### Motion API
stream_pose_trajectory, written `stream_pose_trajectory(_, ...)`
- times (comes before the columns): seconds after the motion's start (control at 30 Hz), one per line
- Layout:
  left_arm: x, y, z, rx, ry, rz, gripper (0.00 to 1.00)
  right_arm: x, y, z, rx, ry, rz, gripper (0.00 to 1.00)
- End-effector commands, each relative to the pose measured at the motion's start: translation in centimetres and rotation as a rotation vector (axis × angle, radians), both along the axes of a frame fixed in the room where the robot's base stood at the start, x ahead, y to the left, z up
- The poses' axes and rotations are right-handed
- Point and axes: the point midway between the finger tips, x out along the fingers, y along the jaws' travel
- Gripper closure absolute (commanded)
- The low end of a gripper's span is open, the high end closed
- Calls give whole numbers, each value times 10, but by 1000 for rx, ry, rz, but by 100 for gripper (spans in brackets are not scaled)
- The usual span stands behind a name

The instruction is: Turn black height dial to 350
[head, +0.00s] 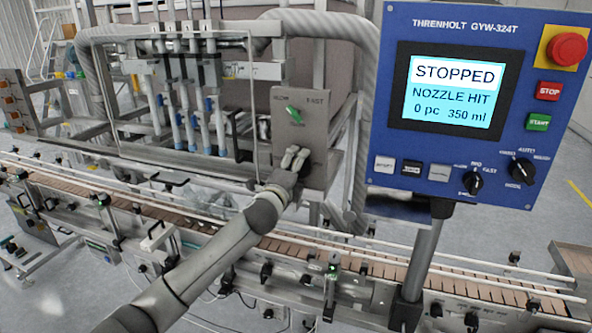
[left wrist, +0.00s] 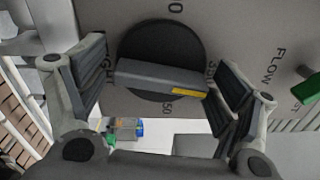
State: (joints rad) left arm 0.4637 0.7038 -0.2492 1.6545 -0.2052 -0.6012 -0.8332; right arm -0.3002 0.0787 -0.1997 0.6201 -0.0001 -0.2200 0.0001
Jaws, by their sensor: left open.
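The black height dial (left wrist: 178,45) fills the middle of the left wrist view, with a grey bar handle (left wrist: 150,76) across it. A yellow mark (left wrist: 188,91) is at the handle's right end, close to a partly covered label starting "35". A "0" stands above the dial and a label ending "50" below it. My left gripper (left wrist: 162,78) is open, with its fingers on either side of the handle; I cannot tell whether they touch it. In the head view, my left gripper (head: 294,158) is in front of the steel panel (head: 315,130) and hides the dial. My right gripper is not in view.
A green flow knob (head: 295,116) sits above my gripper on the same panel. A blue control box (head: 400,180) at right reads STOPPED, NOZZLE HIT, 0 pc, 350 ml. Filling nozzles (head: 185,110) stand at left. A conveyor (head: 370,265) with rails runs below.

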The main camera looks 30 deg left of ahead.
Motion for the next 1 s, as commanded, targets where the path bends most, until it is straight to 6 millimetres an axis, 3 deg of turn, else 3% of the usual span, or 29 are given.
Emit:
stream_pose_trajectory(0.27, -7, -2, -1, 2, 1, -2, 14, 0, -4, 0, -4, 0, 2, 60)
stream_pose_trajectory(0.8, -93, -23, -1, 2, 2, -2, 14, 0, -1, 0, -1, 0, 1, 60)
stream_pose_trajectory(1.0, -112, -27, -1, 0, 1, -1, 14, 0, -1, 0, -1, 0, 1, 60)
